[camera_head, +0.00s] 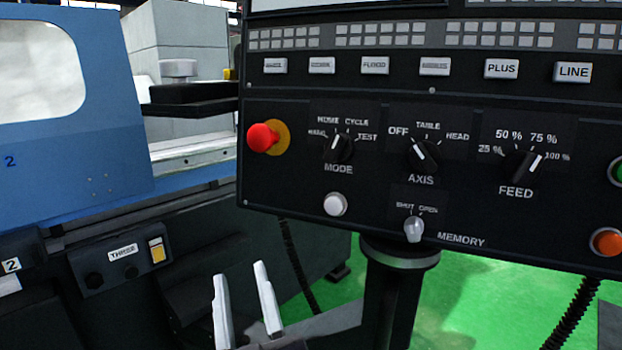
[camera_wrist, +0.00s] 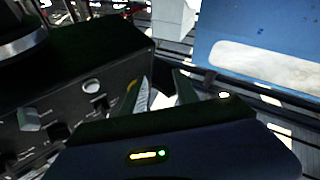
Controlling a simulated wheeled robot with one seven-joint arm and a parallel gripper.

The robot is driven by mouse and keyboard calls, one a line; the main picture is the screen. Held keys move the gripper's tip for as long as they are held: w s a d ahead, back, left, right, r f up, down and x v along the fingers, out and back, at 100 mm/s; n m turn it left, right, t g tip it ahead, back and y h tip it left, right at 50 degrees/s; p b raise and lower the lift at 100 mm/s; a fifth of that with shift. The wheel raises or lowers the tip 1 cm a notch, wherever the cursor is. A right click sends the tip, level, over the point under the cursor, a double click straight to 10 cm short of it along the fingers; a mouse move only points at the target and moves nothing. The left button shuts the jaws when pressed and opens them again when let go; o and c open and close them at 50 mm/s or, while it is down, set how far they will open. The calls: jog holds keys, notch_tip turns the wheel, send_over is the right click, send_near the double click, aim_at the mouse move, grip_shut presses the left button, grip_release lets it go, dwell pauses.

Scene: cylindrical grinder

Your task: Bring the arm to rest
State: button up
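My gripper (camera_head: 245,300) shows at the bottom of the head view, with its two pale fingers pointing up and standing apart. Nothing shows between them. It is in front of the dark machine base, below and left of the control panel (camera_head: 380,220), and appears clear of it. In the wrist view my gripper (camera_wrist: 165,92) shows two fingers with a gap between them, and the dark panel (camera_wrist: 90,85) fills the left side. The rest of my arm is mostly out of view.
The panel carries a red stop button (camera_head: 263,137), a MODE knob (camera_head: 338,148), an AXIS knob (camera_head: 423,155) and a FEED knob (camera_head: 522,166). It stands on a dark post (camera_head: 385,300). A blue machine door (camera_head: 95,150) is at left. Green floor (camera_head: 450,300) shows below the panel.

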jog(key=s+d+f+g, duration=0.1)
jog(key=s+d+f, duration=0.45)
jog(key=f, duration=0.35)
jog(key=s+d+f+m+g+h, duration=0.25)
jog(key=s+d+f, duration=0.55)
jog(key=s+d, duration=0.4)
jog(key=s+d+f+m+g+h, duration=0.2)
jog(key=s+d+f+m+h, duration=0.2)
jog(key=s+d+f, duration=0.65)
jog(key=s+r+p, duration=0.2)
jog(key=r+p, duration=0.5)
jog(key=r, duration=0.2)
jog(key=s+r+p, duration=0.2)
jog(key=r+p, duration=0.6)
jog(key=r, duration=0.1)
jog(key=shift+s+d, duration=0.2)
jog(key=shift+s, duration=0.1)
jog(key=shift+h, duration=0.25)
